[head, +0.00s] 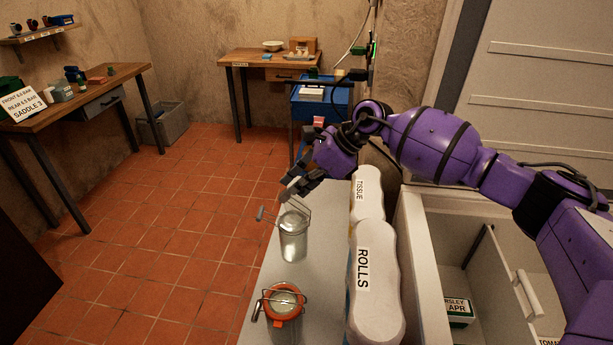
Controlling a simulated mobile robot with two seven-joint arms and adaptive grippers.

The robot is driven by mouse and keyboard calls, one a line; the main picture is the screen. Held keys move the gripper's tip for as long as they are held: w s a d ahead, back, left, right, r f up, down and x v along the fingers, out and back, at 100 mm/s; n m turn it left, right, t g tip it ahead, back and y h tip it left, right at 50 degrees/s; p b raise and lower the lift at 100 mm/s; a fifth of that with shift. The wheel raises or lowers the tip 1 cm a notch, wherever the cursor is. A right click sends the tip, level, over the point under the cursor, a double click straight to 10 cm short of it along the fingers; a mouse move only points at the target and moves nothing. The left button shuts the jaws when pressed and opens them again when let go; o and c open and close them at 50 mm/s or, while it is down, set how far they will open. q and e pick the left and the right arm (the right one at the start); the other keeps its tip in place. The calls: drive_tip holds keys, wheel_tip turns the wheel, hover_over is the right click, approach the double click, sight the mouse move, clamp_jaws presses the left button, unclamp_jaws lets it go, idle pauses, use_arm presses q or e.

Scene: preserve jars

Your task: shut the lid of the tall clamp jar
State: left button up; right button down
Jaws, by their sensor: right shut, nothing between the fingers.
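The tall clamp jar (293,243) is clear glass and stands upright on the pale counter. Thin wire shows around its top, and a blue-grey tab sticks out to the left of its rim. I cannot clearly tell how its lid sits, as the top is small and partly behind my gripper. My right gripper (289,192) is shut and empty, just above and behind the jar's mouth; I cannot tell whether it touches the wire. My left gripper is not in view.
A shorter jar with an orange ring (283,302) stands nearer on the counter (323,262). White packs marked ROLLS (376,305) and TISSUE (366,198) line its right side. The tiled floor (180,220) is clear on the left.

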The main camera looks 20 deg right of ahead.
drive_tip(key=shift+a, duration=0.15)
idle(0.3)
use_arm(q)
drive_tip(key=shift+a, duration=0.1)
use_arm(e)
drive_tip(key=shift+w+a+f+h, duration=0.15)
drive_tip(key=shift+w+a+h, duration=0.05)
drive_tip(key=shift+h, duration=0.2)
